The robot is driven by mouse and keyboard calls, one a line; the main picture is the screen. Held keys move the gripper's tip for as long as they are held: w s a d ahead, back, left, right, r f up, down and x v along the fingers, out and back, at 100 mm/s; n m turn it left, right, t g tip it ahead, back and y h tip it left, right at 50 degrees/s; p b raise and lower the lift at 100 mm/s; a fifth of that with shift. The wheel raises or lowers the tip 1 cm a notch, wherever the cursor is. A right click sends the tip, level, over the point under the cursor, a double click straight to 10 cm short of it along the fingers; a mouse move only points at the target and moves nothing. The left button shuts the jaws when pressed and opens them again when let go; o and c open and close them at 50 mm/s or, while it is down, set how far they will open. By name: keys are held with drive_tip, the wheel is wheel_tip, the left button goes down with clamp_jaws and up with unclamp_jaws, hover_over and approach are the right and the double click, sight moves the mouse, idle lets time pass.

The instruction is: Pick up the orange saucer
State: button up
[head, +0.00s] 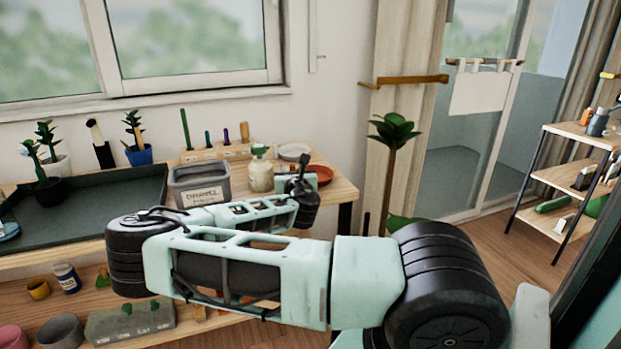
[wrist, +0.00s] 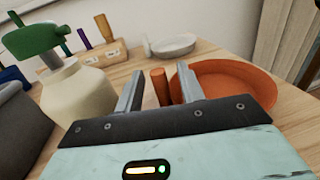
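The orange saucer (wrist: 238,82) lies on the wooden bench top, right of centre in the wrist view. In the head view only part of the orange saucer (head: 324,174) shows behind my gripper (head: 302,187). In the wrist view my gripper (wrist: 158,70) is open, with nothing clasped. Its right finger overlaps the saucer's left edge in the picture; I cannot tell whether they touch.
A cream bottle with a green top (wrist: 75,92) stands close on the left. A grey labelled bin (head: 200,184) is beside it. A white dish (wrist: 173,45) and a wooden rack of tools (wrist: 100,58) are behind. The bench's right edge is near the saucer.

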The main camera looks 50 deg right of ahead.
drive_tip(key=shift+w+d, duration=0.15)
drive_tip(key=shift+w, duration=0.05)
clamp_jaws()
